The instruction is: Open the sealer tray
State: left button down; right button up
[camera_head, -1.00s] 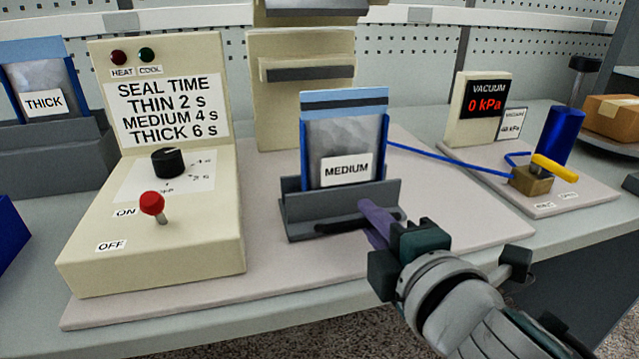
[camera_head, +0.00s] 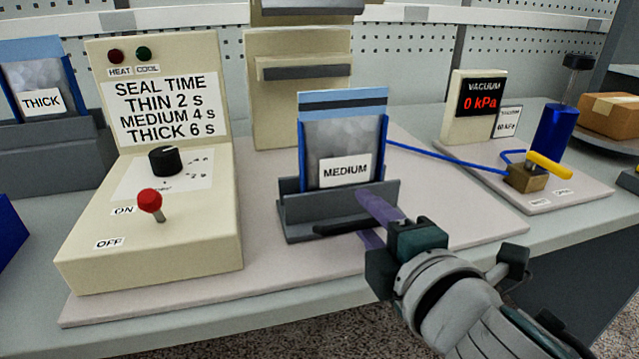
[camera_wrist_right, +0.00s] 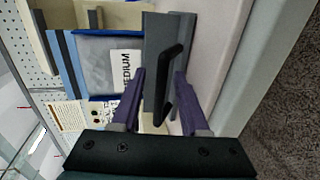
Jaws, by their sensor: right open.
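The sealer tray (camera_head: 300,229) is a grey holder at the front of the sealer, with a black bar handle (camera_head: 343,226) on its front face. A pouch labelled MEDIUM (camera_head: 335,140) stands upright in it. My right gripper (camera_head: 375,222) is open at the right end of the handle. In the right wrist view the handle (camera_wrist_right: 177,70) reaches between the two purple fingers (camera_wrist_right: 158,98), one finger on each side, and no grip on it shows. My left gripper is not in view.
A cream control box (camera_head: 150,225) with a red switch (camera_head: 150,201) and a black dial stands to the left. A vacuum gauge (camera_head: 477,105) and a yellow-handled valve (camera_head: 550,166) stand to the right. A THICK pouch (camera_head: 40,90) stands at the far left.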

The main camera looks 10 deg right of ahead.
jog(key=p+v, duration=0.1)
jog(key=v, duration=0.9)
jog(key=s+d+r+m+g+h+p, duration=0.4)
jog(key=d+r+m+g+p, duration=0.15)
jog(key=d+m+p, duration=0.35)
jog(key=s+a+r+m+g+y+p, duration=0.2)
jog(key=s+a+r+m+g+p, duration=0.15)
jog(key=s, duration=0.25)
jog(key=s+a+r+m+g+y+p, duration=0.1)
jog(key=s+a+r+m+g+p, duration=0.1)
jog(key=s+r+m+g+p, duration=0.3)
notch_tip(320, 180, up, 34)
jog(key=s+n+t+p, duration=0.1)
jog(key=t+p, duration=0.1)
jog(key=p, duration=3.3)
jog(key=shift+r+y, duration=0.2)
jog(key=shift+y, duration=0.1)
jog(key=shift+s, duration=0.1)
